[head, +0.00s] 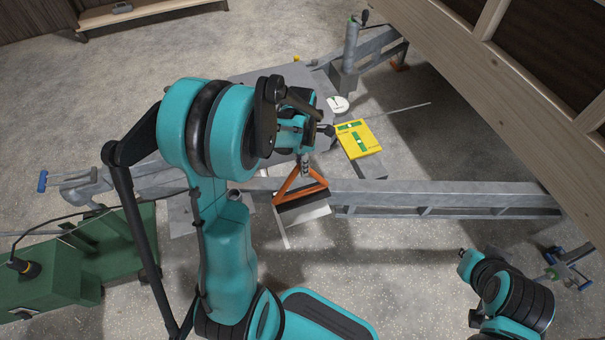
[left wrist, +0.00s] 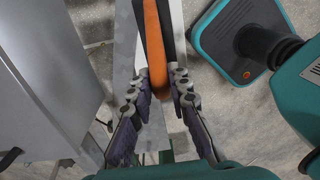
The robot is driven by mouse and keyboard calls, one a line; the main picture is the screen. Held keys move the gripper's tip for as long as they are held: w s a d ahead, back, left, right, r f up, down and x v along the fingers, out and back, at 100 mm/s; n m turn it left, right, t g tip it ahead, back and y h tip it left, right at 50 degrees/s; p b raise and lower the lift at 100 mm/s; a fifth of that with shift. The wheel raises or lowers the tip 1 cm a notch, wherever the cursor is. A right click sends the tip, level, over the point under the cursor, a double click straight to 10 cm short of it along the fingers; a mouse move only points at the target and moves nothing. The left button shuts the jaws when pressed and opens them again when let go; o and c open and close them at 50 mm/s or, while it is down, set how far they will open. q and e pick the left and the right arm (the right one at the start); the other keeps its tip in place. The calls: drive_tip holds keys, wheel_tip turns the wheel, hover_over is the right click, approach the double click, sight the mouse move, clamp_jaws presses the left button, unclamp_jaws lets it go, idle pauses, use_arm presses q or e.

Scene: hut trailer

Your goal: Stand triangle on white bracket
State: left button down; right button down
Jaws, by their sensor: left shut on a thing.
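My left gripper (head: 305,168) points down and is shut on the orange triangle (head: 286,188). In the left wrist view the fingers (left wrist: 160,88) pinch the triangle (left wrist: 153,45) edge-on between them. The triangle looks upright, with its open frame facing the head camera. A pale bracket (head: 312,212) shows just below and behind the triangle's lower edge, in front of the grey beam. I cannot tell whether the triangle touches it. My right arm (head: 515,295) is at the lower right; its gripper fingers do not show.
A grey metal trailer beam (head: 450,196) runs across the middle. The wooden hut wall (head: 500,80) overhangs at the upper right.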

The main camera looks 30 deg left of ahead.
use_arm(q)
wheel_tip(320, 180, down, 4)
drive_tip(key=shift+r+b, duration=0.2)
drive_tip(key=shift+b, duration=0.6)
drive_tip(key=shift+f+b, duration=0.4)
drive_tip(key=shift+f, duration=0.05)
drive_tip(key=c, duration=1.4)
unclamp_jaws()
